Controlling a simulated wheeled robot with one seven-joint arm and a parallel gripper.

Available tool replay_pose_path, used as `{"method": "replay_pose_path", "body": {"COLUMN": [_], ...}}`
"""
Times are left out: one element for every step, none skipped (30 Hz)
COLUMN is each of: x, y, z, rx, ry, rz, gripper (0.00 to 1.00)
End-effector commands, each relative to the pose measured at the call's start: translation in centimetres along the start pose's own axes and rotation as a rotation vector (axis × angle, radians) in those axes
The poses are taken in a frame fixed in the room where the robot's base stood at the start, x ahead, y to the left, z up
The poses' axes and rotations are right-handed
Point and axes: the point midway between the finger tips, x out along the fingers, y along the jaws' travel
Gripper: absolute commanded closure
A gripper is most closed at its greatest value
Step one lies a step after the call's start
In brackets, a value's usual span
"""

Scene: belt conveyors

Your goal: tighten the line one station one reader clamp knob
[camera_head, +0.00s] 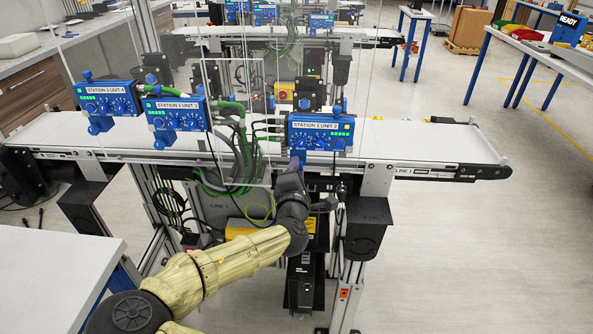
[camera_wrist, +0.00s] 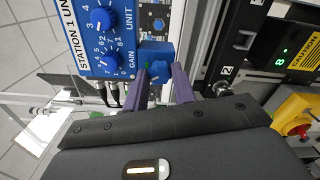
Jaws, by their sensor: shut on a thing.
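The blue reader unit labelled STATION 1 (camera_head: 320,133) is mounted at the front edge of the conveyor, right of centre. In the wrist view the unit (camera_wrist: 84,50) shows two round dials and a GAIN mark. A blue clamp knob (camera_wrist: 157,56) sits beside its lower edge. My gripper (camera_wrist: 160,76) has its two purple fingers on either side of this knob and is shut on it. In the head view my gripper (camera_head: 297,164) reaches up to just under the unit, and the knob between its fingers is largely hidden.
Two more blue units, at far left (camera_head: 107,100) and left of centre (camera_head: 178,113), have their own blue knobs. Cables (camera_head: 238,150) hang beside my arm. The white belt (camera_head: 430,142) runs behind. A red knob on a yellow box (camera_wrist: 297,122) is right in the wrist view.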

Motion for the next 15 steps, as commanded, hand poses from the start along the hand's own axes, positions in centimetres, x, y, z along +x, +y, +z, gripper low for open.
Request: {"method": "replay_pose_path", "body": {"x": [0.03,0.03,0.02,0.03,0.03,0.03,0.03,0.04,0.04,0.04,0.04,0.04,0.04,0.03,0.03], "y": [0.08,0.08,0.07,0.06,0.06,0.06,0.04,0.04,0.06,0.05,0.03,0.05,0.06,0.04,0.02], "z": [0.05,0.04,0.04,0.04,0.05,0.06,0.05,0.05,0.07,0.06,0.05,0.06,0.05,0.03,0.02], "rx": [0.047,0.077,0.114,0.143,0.17,0.21,0.236,0.263,0.298,0.324,0.349,0.379,0.402,0.422,0.448], "ry": [0.0,0.0,0.0,0.0,0.0,-0.001,-0.001,0.0,-0.001,-0.001,-0.001,0.0,0.0,0.0,0.0], "rz": [0.001,0.001,0.001,0.001,0.001,0.001,0.001,0.001,0.001,0.001,0.001,0.002,0.002,0.001,0.001], "gripper": [0.96,0.96,0.96,0.96,0.96,0.96,0.96,0.96,0.96,0.96,0.96,0.96,0.96,0.96,0.96]}}
